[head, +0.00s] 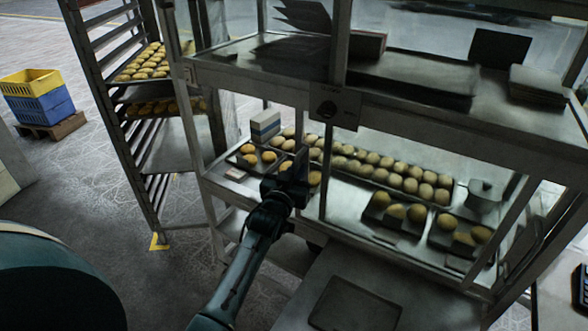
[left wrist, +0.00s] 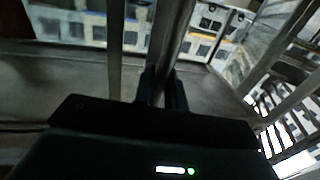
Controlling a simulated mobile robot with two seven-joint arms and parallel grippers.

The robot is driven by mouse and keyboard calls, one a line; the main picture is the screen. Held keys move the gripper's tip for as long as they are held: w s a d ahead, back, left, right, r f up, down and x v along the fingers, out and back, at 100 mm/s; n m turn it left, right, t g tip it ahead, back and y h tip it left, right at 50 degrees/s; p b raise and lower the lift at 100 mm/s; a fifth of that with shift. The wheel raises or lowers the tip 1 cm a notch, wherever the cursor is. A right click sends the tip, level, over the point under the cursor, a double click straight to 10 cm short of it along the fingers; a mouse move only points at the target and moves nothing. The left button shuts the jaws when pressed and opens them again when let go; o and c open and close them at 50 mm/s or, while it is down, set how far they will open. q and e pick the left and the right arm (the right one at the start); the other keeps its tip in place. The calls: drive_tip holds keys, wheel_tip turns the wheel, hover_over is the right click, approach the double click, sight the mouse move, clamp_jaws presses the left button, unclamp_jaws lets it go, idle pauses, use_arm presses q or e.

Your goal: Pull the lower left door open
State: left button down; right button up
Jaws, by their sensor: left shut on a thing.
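A metal-framed glass cabinet (head: 345,109) fills the right of the head view, with an upper and a lower compartment. A vertical post (head: 328,172) divides the lower front, and the lower left door is on its left side. My left gripper (head: 296,168) is at that door's right side, near the post. In the left wrist view my left gripper (left wrist: 163,88) is shut on a slim upright bar (left wrist: 174,42), seemingly the door's handle or edge. The gripper hides part of the door, and I cannot tell whether it is ajar. My right gripper is not in view.
Rolls on trays (head: 400,176) fill the lower compartment. A tall rack (head: 120,112) with trays of rolls stands to the left. Yellow and blue crates (head: 38,98) sit on a pallet farther left. A low metal surface (head: 300,305) is below the cabinet front. Floor is clear at left.

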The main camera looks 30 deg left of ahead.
use_arm(q)
drive_tip(key=shift+d, duration=0.1)
drive_tip(key=c, duration=1.6)
unclamp_jaws()
drive_tip(key=shift+o, duration=0.2)
drive_tip(key=s+d, duration=0.1)
drive_tip(key=s, duration=1.2)
drive_tip(key=shift+d+p, duration=0.2)
drive_tip(key=shift+p, duration=0.1)
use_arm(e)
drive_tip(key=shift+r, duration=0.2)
